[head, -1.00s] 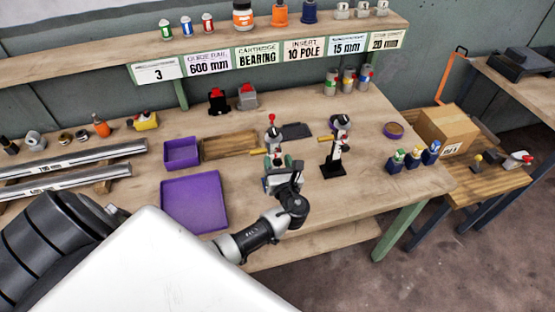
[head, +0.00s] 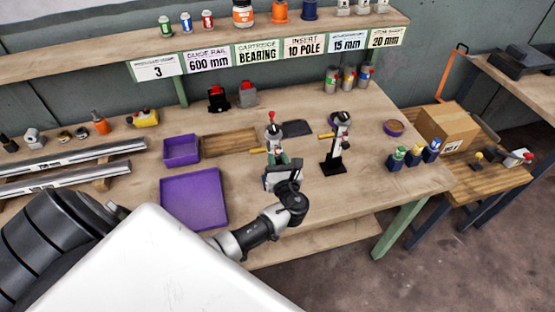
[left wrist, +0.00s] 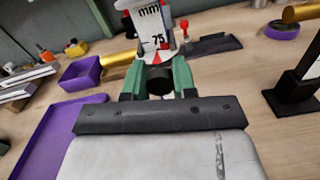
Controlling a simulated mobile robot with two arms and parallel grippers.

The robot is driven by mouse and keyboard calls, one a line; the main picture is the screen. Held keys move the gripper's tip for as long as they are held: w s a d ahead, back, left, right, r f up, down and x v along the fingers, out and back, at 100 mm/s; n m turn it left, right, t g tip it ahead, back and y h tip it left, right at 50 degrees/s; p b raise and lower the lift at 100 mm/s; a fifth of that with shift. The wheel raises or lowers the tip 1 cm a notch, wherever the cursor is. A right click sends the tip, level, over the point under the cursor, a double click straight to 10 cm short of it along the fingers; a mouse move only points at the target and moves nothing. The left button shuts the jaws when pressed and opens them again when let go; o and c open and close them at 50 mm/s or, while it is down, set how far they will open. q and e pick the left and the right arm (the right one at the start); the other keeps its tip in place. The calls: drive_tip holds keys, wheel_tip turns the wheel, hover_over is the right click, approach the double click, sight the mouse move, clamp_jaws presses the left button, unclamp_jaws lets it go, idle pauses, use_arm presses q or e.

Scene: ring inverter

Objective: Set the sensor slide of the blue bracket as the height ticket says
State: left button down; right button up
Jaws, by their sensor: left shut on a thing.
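My left gripper (head: 279,160) is at the left one of two upright stands on the bench. In the left wrist view its green fingers (left wrist: 160,82) are shut on a round black knob (left wrist: 160,80) at the stand's front. Above the knob is a white scale plate (left wrist: 152,22) marked "mm" and 75, with a red pointer mark under the 75. A red ball-ended lever (left wrist: 184,23) is beside it. The second stand (head: 335,150), with a black base, is to the right. I cannot tell which stand is blue, and no height ticket is readable. My right gripper is not in view.
A purple tray (head: 222,219) and a smaller purple bin (head: 182,162) are left of the stand. A wooden tray (head: 228,143) is behind. Several small bottles (head: 414,156) stand at the right. A labelled shelf (head: 120,62) runs above the back. The bench front right is clear.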

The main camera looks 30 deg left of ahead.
use_arm(q)
wheel_tip(320, 180, down, 6)
drive_tip(key=b, duration=0.3)
drive_tip(key=shift+r+b, duration=0.1)
drive_tip(key=shift+b, duration=0.2)
drive_tip(key=shift+r, duration=0.1)
drive_tip(key=c, duration=0.9)
unclamp_jaws()
drive_tip(key=b+v, duration=0.1)
drive_tip(key=v, duration=0.9)
drive_tip(key=shift+s+d, duration=0.25)
drive_tip(key=shift+d, duration=0.1)
